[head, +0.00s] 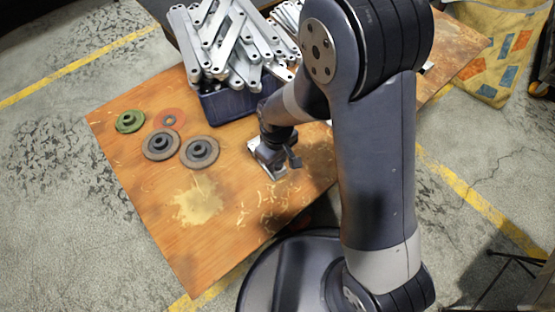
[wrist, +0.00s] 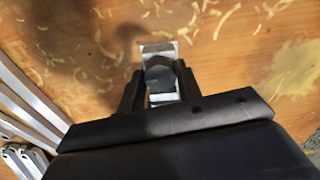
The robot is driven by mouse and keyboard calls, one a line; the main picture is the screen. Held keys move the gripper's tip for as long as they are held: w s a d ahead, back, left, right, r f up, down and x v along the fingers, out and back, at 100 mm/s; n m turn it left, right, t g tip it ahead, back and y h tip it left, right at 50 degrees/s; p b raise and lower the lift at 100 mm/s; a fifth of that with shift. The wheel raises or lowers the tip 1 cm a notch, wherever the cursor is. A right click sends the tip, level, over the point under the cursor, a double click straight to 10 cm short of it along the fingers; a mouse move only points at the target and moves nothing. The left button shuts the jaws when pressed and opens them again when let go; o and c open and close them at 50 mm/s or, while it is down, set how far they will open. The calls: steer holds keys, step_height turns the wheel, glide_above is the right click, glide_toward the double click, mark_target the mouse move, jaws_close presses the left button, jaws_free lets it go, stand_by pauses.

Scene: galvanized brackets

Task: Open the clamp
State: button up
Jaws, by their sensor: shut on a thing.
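The clamp (head: 267,168) is a small bright metal piece with a dark part, low on the wooden table top. It also shows in the wrist view (wrist: 159,49), where a pale metal plate sticks out past my fingers and a dark grey rounded part sits between them. My gripper (head: 283,153) points down at the clamp. In the wrist view my gripper (wrist: 158,83) has its two dark fingers on either side of the grey part, shut on it. Much of the clamp is hidden by my fingers, so I cannot tell how its jaws stand.
A dark blue bin (head: 232,104) heaped with galvanized brackets (head: 232,40) stands close behind my gripper. Several discs, including a green one (head: 130,121) and a grey one (head: 199,152), lie at left. The table's (head: 180,245) front left is clear apart from shavings and a pale stain.

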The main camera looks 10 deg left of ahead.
steer(key=n, duration=0.4)
steer(key=shift+n, duration=0.3)
steer(key=n, duration=0.8)
steer(key=shift+n, duration=0.3)
steer(key=n, duration=0.4)
steer(key=shift+n, duration=0.4)
steer(key=o, duration=0.9)
